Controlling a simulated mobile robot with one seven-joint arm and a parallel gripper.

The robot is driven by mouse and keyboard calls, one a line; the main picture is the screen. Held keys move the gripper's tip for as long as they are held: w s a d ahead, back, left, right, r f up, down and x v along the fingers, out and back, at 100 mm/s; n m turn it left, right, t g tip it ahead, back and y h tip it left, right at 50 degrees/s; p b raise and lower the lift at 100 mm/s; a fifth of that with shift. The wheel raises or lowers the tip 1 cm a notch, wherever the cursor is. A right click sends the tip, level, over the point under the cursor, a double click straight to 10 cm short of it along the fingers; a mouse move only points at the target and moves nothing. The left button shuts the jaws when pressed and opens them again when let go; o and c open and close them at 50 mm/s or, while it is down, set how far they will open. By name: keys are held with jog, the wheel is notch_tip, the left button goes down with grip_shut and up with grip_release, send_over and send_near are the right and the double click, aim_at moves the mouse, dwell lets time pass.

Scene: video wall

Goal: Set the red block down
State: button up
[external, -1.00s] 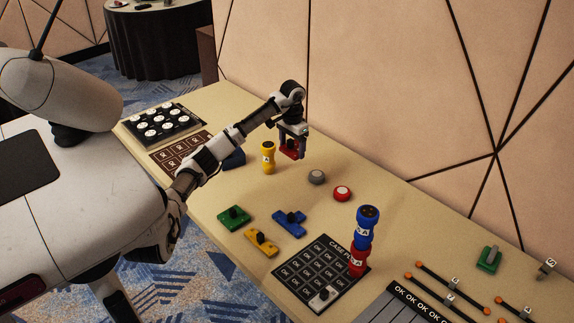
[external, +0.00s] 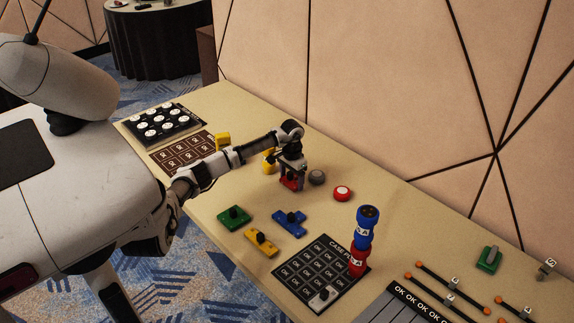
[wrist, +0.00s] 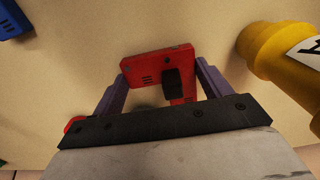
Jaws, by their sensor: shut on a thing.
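The red block (external: 291,184) is between the fingers of my gripper (external: 292,175), low over the table or on it; I cannot tell whether it touches. In the wrist view the red block (wrist: 158,66) has a black knob and sits between the two purple-grey fingers of my gripper (wrist: 160,85), which are shut on it. The yellow cylinder (wrist: 275,48) stands close to the right of the gripper in the wrist view. In the external view the yellow cylinder (external: 268,164) is partly hidden behind my arm.
A grey button (external: 317,177) and a red button (external: 342,193) are just right of the gripper. Green (external: 234,217), yellow (external: 261,242) and blue (external: 289,222) blocks lie nearer the front edge. A blue-and-red stack (external: 363,240) stands further right.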

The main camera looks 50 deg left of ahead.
aim_at(292, 181)
jog(key=o, duration=1)
jog(key=shift+f, duration=0.1)
notch_tip(292, 181, up, 12)
jog(key=b, duration=0.2)
jog(key=shift+r+b, duration=0.2)
jog(key=shift+b, duration=0.15)
